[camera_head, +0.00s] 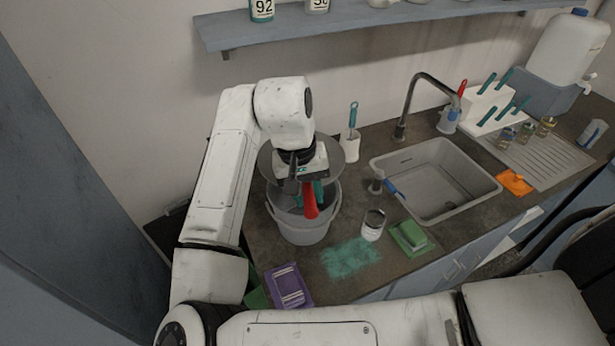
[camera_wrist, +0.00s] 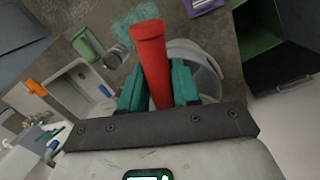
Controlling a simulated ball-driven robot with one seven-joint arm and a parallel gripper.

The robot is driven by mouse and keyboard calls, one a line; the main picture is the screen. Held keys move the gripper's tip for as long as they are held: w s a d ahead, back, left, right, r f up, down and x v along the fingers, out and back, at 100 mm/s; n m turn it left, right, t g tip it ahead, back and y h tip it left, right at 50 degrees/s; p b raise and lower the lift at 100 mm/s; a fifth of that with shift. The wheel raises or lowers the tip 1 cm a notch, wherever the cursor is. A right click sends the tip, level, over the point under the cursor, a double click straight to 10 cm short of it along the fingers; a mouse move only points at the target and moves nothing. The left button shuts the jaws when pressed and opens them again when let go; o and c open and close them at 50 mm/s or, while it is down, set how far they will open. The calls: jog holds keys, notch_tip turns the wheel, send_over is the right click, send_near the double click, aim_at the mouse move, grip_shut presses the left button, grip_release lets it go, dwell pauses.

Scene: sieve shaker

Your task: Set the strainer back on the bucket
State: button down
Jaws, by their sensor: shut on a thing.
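My gripper (camera_head: 309,192) is above the grey bucket (camera_head: 303,233), pointing down. Its teal fingers (camera_wrist: 158,82) are closed on a red handle (camera_head: 310,203), which I take to be the strainer's. In the wrist view the red handle (camera_wrist: 149,45) sticks out between the fingers. A round grey rim (camera_head: 346,146), likely the strainer's bowl, shows behind my wrist over the bucket; my wrist hides much of it. I cannot tell whether it touches the bucket. The bucket (camera_wrist: 207,62) shows partly behind the fingers in the wrist view.
The sink (camera_head: 437,178) and tap (camera_head: 405,110) are to the right. A shelf (camera_head: 350,22) hangs above.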

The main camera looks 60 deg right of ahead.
notch_tip(320, 180, down, 9)
jog(key=b, duration=0.7)
jog(key=shift+f, duration=0.15)
jog(key=shift+s, duration=0.25)
dwell(0.6)
jog(key=shift+f, duration=0.1)
jog(key=c, duration=0.7)
grip_release()
jog(key=shift+c, duration=0.2)
notch_tip(320, 180, up, 11)
jog(key=w, duration=0.1)
jog(key=shift+w+a+f, duration=0.15)
jog(key=shift+w+a, duration=0.15)
jog(key=shift+a, duration=0.1)
